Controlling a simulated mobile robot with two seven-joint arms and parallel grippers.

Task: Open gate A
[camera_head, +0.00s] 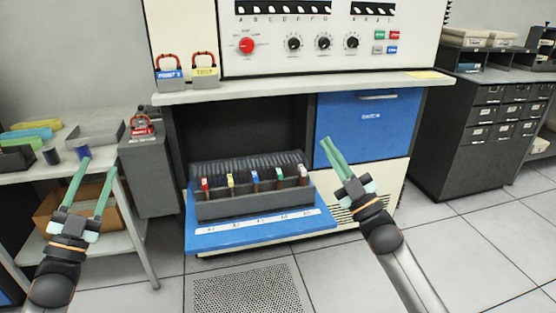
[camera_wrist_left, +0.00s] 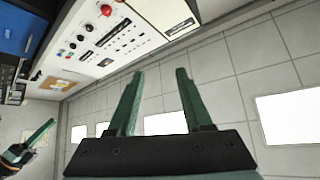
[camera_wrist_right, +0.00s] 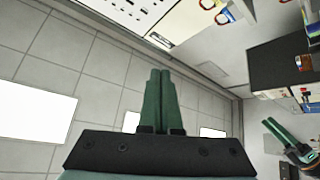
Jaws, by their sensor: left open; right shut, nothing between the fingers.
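No gate can be identified for certain as gate A. A dark grey rack (camera_head: 250,205) sits on a lowered blue flap (camera_head: 200,240) in the console's open bay. Along its front stand several small coloured levers: red (camera_head: 205,185), yellow (camera_head: 230,181), blue (camera_head: 255,178), green (camera_head: 279,174) and white (camera_head: 303,170). A white strip (camera_head: 262,222) on the flap bears small marks, too small to read. My left gripper (camera_head: 97,165) is open and empty, left of the rack. My right gripper (camera_head: 327,142) is shut and empty, right of the rack, before the blue door.
A white console panel (camera_head: 360,60) with knobs and a lettered row stands above a ledge (camera_head: 290,88). Two padlocks (camera_head: 170,78) sit on its left end. A side table (camera_head: 50,172) stands left, dark drawers (camera_head: 490,120) right. The floor in front is open.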

